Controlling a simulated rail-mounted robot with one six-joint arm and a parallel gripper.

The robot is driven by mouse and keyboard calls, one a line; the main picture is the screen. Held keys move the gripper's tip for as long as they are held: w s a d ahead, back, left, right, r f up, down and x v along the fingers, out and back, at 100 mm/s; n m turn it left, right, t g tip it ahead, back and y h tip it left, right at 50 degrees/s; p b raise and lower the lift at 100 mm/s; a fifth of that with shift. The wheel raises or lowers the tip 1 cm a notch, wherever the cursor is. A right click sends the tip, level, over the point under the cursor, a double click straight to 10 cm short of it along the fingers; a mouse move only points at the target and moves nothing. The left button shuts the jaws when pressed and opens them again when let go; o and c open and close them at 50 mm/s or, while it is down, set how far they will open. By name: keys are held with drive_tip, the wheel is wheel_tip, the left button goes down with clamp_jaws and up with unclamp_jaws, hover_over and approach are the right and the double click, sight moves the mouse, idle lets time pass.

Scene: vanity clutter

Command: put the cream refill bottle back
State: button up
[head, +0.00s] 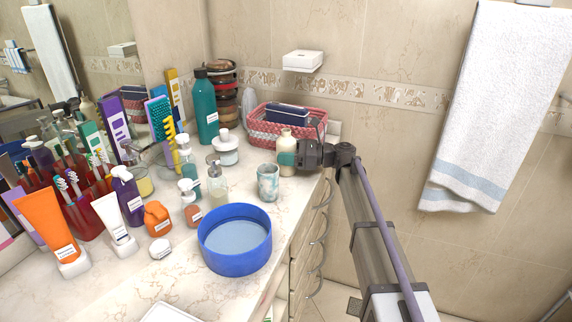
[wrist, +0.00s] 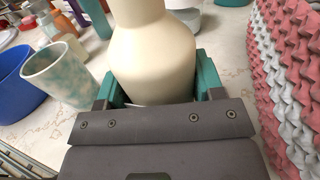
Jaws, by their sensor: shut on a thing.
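The cream refill bottle (head: 287,142) is a cream-coloured bottle with a narrower neck, upright at the back right of the counter, in front of the woven basket. In the wrist view the bottle (wrist: 153,55) fills the middle, between the teal fingers. My gripper (head: 297,156) is shut on it from the right; in the wrist view the fingers (wrist: 155,90) lie on both sides of its body. The bottle's base is hidden by the gripper in the wrist view, so I cannot tell whether it touches the counter.
A marbled cup (head: 268,183) stands just in front of the bottle. A pink and white basket (head: 262,131) is close behind. A blue bowl (head: 235,240) stands nearer the front edge. Several bottles and tubes crowd the left. A pump bottle (head: 217,185) stands left of the cup.

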drive_tip(key=shift+r, duration=0.1)
drive_tip(key=o, duration=0.6)
drive_tip(key=shift+f, duration=0.25)
drive_tip(key=o, duration=0.5)
drive_tip(key=shift+r, duration=0.15)
drive_tip(key=shift+d+r+p, duration=0.15)
drive_tip(key=shift+d+p, duration=0.05)
drive_tip(key=shift+p, duration=0.1)
drive_tip(key=d, duration=1.1)
drive_tip(key=shift+s+d, duration=0.3)
drive_tip(key=shift+d, duration=0.05)
